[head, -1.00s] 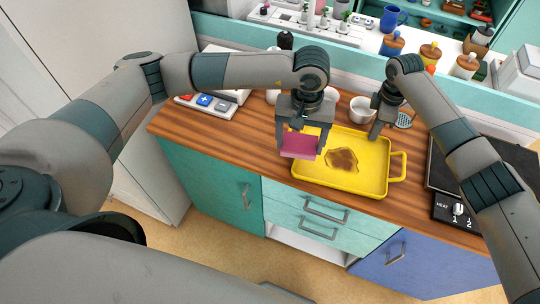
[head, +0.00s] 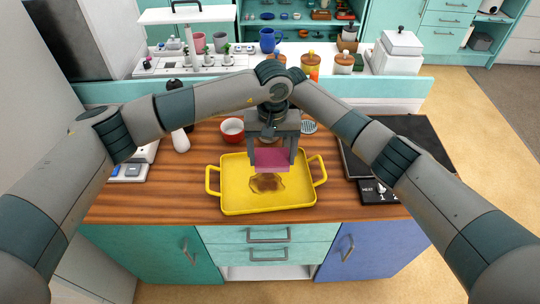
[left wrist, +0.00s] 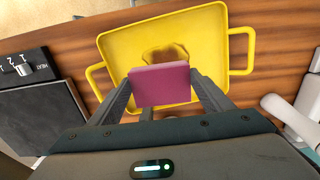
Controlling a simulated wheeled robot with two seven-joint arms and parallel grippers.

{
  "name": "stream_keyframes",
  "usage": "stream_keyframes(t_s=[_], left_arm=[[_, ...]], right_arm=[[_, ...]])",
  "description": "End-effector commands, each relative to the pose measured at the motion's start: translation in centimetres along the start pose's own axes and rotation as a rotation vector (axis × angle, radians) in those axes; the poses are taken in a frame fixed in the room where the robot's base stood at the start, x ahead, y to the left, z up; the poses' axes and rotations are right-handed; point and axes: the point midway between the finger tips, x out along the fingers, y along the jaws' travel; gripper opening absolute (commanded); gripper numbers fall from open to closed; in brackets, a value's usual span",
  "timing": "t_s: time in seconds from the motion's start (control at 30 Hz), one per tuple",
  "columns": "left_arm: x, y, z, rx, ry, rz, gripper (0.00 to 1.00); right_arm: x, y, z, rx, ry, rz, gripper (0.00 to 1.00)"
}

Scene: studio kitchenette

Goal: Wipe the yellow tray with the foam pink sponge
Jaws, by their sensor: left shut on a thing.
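The yellow tray (head: 232,207) lies on the wooden counter with a handle at each side. A brown stain (head: 267,183) marks its floor; the stain also shows in the left wrist view (left wrist: 160,53). My left gripper (head: 272,158) is shut on the foam pink sponge (head: 271,164) over the tray. In the left wrist view the sponge (left wrist: 160,85) sits flat between the fingers and covers part of the stain. I cannot tell whether it touches the tray. My right arm reaches in behind the left wrist, and its gripper is hidden there.
A dark hob (head: 355,165) with a knob panel (head: 380,192) is to the right. A white bottle (head: 180,140) stands left. Bare wood (head: 150,200) lies left of the tray.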

Motion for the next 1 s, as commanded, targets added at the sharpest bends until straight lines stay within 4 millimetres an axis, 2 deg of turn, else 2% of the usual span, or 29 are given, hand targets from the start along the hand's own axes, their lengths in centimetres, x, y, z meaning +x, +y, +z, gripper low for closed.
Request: stream_keyframes(t_s=[0.27,0.73,1.0], left_arm=[[0.8,0.0,0.0,-0.001,-0.002,0.0,0.55],[4.5,0.0,0.1,-0.001,-0.003,0.0,0.55],[5.8,0.0,0.0,-0.001,-0.001,0.001,0.55]], right_arm=[[0.0,0.0,0.0,-0.001,0.0,0.0,0.0],[-0.1,0.0,0.0,-0.001,0.0,0.0,0.0],[-0.1,0.0,0.0,-0.001,0.0,0.0,0.0]])
